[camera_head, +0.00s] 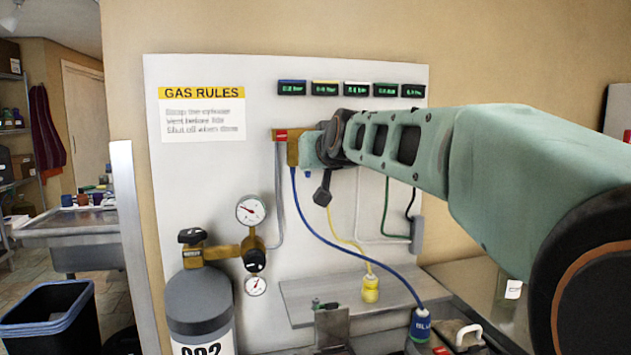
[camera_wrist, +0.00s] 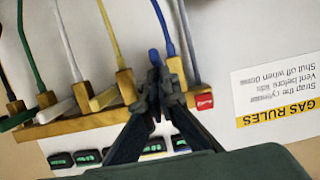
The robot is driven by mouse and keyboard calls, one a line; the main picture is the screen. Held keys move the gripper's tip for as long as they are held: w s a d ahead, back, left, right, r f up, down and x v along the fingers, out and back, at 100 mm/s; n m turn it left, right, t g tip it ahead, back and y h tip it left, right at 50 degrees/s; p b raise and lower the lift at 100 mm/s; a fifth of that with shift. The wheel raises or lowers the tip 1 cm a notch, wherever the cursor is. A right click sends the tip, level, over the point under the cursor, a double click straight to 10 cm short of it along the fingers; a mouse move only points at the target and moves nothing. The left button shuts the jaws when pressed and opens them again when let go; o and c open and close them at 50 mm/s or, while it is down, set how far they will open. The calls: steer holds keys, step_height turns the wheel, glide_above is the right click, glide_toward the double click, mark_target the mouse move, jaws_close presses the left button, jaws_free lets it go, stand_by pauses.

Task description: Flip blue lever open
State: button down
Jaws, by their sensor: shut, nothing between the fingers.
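The brass manifold (camera_wrist: 62,126) runs along the wall panel with several hoses and levers. It also shows in the head view (camera_head: 292,150), mostly behind my arm. The blue hose (camera_wrist: 163,22) meets the manifold next to the red tag. A small blue part (camera_wrist: 154,57) shows at my fingertips; I cannot tell whether it is the blue lever or a hose fitting. The rest of the blue valve is hidden by my fingers. My gripper (camera_wrist: 163,84) is shut and empty, its tips close against this valve; contact is unclear.
The yellow lever (camera_wrist: 103,98) and white lever (camera_wrist: 60,109) sit beside my fingers. Small displays (camera_head: 356,89) are above the manifold. A gas cylinder (camera_head: 199,300) with gauges stands at left. The blue hose ends at a blue-labelled bottle (camera_head: 423,325) below.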

mark_target(308, 178)
steer(key=shift+w+f+t+b, duration=0.15)
steer(key=shift+f+t+b, duration=0.8)
steer(key=shift+b, duration=1.2)
steer(key=b, duration=0.2)
steer(key=f+b, duration=0.1)
steer(key=shift+w+a+f+b, duration=0.15)
steer(key=shift+w+f+b, duration=0.1)
steer(key=shift+b, duration=0.15)
steer(key=shift+w+a+f+b, duration=0.1)
steer(key=shift+w+f+b, duration=0.3)
steer(key=shift+f+b, duration=0.4)
steer(key=shift+w+a+f, duration=0.2)
steer(key=shift+w+f, duration=0.35)
steer(key=shift+w, duration=0.15)
steer(key=shift+s, duration=0.1)
